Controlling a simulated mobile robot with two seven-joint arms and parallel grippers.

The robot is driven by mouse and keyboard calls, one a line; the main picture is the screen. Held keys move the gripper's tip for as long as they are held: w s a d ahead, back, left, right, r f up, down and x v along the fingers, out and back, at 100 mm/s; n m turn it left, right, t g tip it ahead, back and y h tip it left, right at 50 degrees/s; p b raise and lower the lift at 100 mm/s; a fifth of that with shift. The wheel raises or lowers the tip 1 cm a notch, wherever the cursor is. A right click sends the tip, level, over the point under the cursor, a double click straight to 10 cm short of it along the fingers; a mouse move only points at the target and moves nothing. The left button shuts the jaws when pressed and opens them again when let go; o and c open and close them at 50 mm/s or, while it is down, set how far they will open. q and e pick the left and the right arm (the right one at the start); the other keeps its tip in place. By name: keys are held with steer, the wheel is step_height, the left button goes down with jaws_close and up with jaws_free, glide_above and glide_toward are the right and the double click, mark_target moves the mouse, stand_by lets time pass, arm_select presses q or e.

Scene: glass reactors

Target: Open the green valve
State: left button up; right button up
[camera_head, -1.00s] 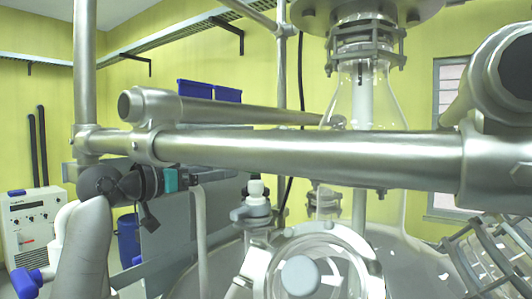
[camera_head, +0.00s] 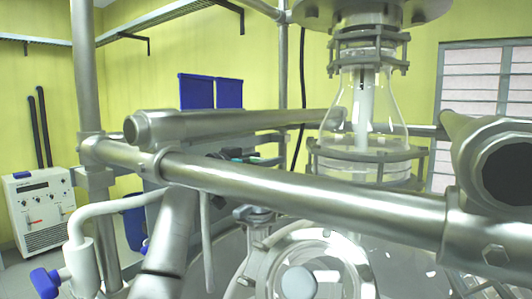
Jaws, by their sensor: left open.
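No green valve can be clearly made out. My left arm rises from the lower left and passes behind the thick steel bar (camera_head: 300,197). My left gripper (camera_head: 240,155), dark with a teal-green part, shows only in a narrow strip just above that bar. Its fingers are mostly hidden, and nothing can be seen held in it. A grey valve fitting (camera_head: 255,214) stands below the bar, a little right of the gripper; I cannot tell whether they touch. My right gripper is not in view.
Steel bars and a vertical post (camera_head: 86,80) frame the front. A glass reactor neck (camera_head: 365,110) stands behind. A round glass port (camera_head: 300,270) is at bottom centre. A blue-handled valve (camera_head: 45,282) and a white control unit (camera_head: 40,210) are at left.

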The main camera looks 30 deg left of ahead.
arm_select(q)
steer(key=shift+w+d, duration=0.2)
steer(key=shift+w, duration=0.4)
steer(key=c, duration=1.4)
